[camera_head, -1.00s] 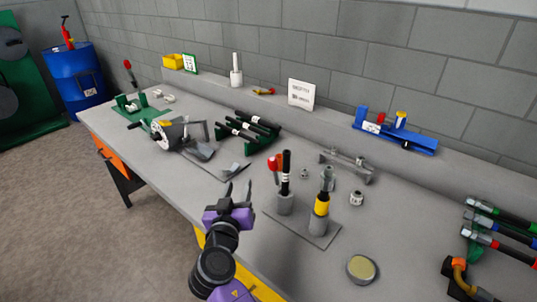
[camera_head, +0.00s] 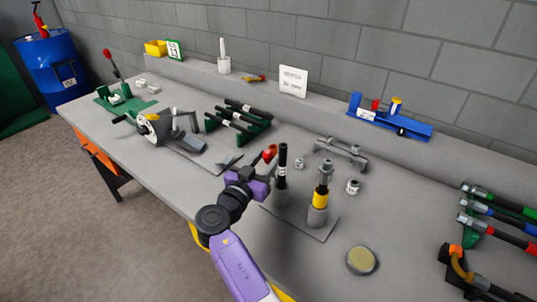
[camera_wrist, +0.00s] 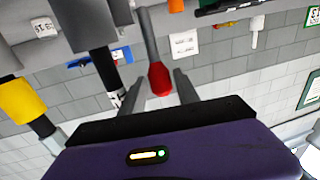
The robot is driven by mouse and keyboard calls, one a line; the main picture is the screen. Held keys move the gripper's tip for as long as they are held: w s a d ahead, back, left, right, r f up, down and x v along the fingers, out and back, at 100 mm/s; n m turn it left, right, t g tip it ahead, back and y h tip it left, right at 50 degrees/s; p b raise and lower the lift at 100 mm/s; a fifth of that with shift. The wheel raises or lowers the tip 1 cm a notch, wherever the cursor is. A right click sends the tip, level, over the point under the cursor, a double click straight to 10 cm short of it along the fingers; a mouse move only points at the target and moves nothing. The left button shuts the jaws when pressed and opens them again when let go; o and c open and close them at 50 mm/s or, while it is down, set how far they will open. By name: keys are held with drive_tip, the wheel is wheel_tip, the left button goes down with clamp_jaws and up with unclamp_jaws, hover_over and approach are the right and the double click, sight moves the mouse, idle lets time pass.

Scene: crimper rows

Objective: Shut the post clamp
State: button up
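The post clamp (camera_head: 281,199) is a grey post on a flat plate, holding an upright black hose with white bands (camera_head: 283,165). Its lever ends in a red knob (camera_head: 268,156), which sticks up left of the hose. In the wrist view the red knob (camera_wrist: 160,80) shows between my two fingers, with the lever's grey rod running upward in the picture. My gripper (camera_head: 255,163) is open at the knob, with gaps on both sides; contact is not visible. The lever's lower joint is partly hidden behind my gripper in the head view.
A second post with a yellow-banded fitting (camera_head: 321,198) stands to the right on the same plate (camera_head: 318,231). A round tin (camera_head: 361,261) lies in front. Green hose racks (camera_head: 248,132) and a cutting machine (camera_head: 160,128) are to the left. A grey bracket (camera_head: 342,152) is behind.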

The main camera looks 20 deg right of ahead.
drive_tip(key=shift+x, duration=0.9)
clamp_jaws()
idle(0.8)
